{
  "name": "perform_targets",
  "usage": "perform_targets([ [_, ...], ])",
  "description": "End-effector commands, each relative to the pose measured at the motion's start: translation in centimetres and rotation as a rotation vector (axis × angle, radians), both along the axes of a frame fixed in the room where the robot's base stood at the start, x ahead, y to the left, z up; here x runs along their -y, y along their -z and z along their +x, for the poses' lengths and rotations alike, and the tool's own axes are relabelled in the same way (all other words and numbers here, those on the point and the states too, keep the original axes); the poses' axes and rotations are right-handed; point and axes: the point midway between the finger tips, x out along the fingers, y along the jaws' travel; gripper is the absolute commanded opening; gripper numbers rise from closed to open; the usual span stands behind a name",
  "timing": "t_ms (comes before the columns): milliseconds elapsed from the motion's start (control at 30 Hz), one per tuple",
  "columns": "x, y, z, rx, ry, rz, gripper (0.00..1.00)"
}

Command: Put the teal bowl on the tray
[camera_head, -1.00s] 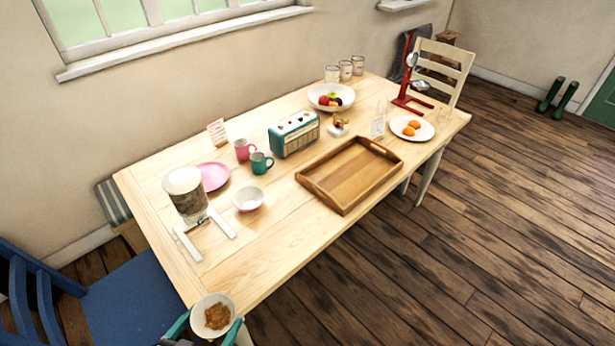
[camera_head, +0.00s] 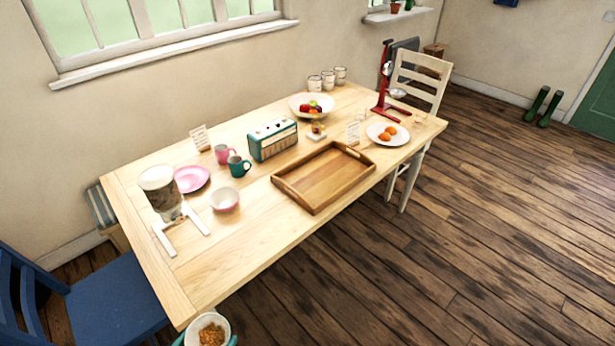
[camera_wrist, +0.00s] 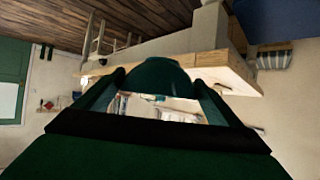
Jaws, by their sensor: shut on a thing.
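The teal bowl (camera_head: 208,329) is at the bottom edge of the head view, by the table's near corner. Its inside is pale and holds brown crumbly food. Its dark teal outside shows in the wrist view (camera_wrist: 158,76). My gripper (camera_wrist: 160,98) is shut on the bowl, with one finger at each side. In the head view, only bits of my teal fingers show beside it, cut off by the frame edge. The wooden tray (camera_head: 322,180) lies on the table to the upper right, well apart from the bowl. It looks empty.
The table (camera_head: 245,245) also bears a pink-and-white bowl (camera_head: 225,199), two mugs, a pink plate (camera_head: 191,179), a canister (camera_head: 160,190), a radio (camera_head: 272,139) and a plate of orange items (camera_head: 388,133). A blue chair (camera_head: 115,300) stands left.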

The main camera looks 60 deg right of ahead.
Motion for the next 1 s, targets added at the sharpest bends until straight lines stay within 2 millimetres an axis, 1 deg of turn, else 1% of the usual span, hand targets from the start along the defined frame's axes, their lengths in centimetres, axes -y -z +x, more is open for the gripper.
perform_targets([
  [33,-0.3,0.6,0.1,-0.003,-0.031,-0.001,0.61],
  [267,-2.1,3.3,1.1,-0.003,-0.195,0.000,0.61],
  [367,-3.1,4.9,1.6,-0.006,-0.291,0.000,0.61],
  [467,-4.2,7.0,2.3,-0.007,-0.409,0.000,0.61],
  [700,-8.0,12.5,4.5,-0.006,-0.751,0.003,0.61],
  [800,-9.2,14.2,5.2,-0.003,-0.865,0.001,0.61],
  [1000,-10.7,16.2,6.1,0.000,-0.997,0.001,0.61],
])
